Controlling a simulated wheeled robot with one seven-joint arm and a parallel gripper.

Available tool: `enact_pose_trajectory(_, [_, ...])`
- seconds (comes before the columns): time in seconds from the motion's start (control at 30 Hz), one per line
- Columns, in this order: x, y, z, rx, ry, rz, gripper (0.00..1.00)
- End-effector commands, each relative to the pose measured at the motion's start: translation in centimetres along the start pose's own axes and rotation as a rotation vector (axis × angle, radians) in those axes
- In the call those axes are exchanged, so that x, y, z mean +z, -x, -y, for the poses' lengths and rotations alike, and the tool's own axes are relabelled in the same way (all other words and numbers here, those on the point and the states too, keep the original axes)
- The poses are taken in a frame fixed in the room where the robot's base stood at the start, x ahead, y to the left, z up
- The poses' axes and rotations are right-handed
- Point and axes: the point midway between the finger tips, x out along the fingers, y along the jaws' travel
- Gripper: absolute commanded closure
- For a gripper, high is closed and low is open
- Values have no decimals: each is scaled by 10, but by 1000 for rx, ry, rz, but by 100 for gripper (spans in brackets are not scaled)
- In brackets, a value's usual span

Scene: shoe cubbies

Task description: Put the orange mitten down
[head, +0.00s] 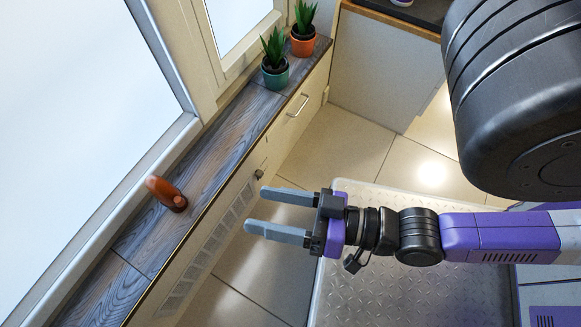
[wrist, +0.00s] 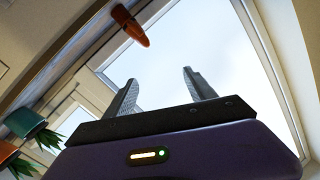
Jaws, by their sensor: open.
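The orange mitten (head: 167,193) is on the dark wood window sill (head: 205,158), near the window frame. It also shows in the wrist view (wrist: 130,25), at the top, beyond my fingers. My gripper (head: 262,213) is open and empty, with its two grey fingers apart and pointing left towards the sill. In the head view it is to the right of the mitten, with a clear gap between them. The wrist view shows both fingertips (wrist: 160,80) with nothing between them.
Two potted plants, one in a teal pot (head: 275,75) and one in an orange pot (head: 303,43), stand farther along the sill. A cabinet front with a handle (head: 298,106) is below it. The sill around the mitten is clear. A metal tread-plate surface (head: 375,215) lies below my arm.

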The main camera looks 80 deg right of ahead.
Motion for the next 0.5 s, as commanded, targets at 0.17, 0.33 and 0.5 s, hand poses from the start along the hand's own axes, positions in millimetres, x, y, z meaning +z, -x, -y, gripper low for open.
enact_pose_trajectory(0.17, [1, 27, -14, 44, 381, 162, 36])
enact_pose_trajectory(0.33, [1, 34, -19, 51, 488, 208, 36])
enact_pose_trajectory(0.5, [1, 34, -19, 50, 487, 207, 36])
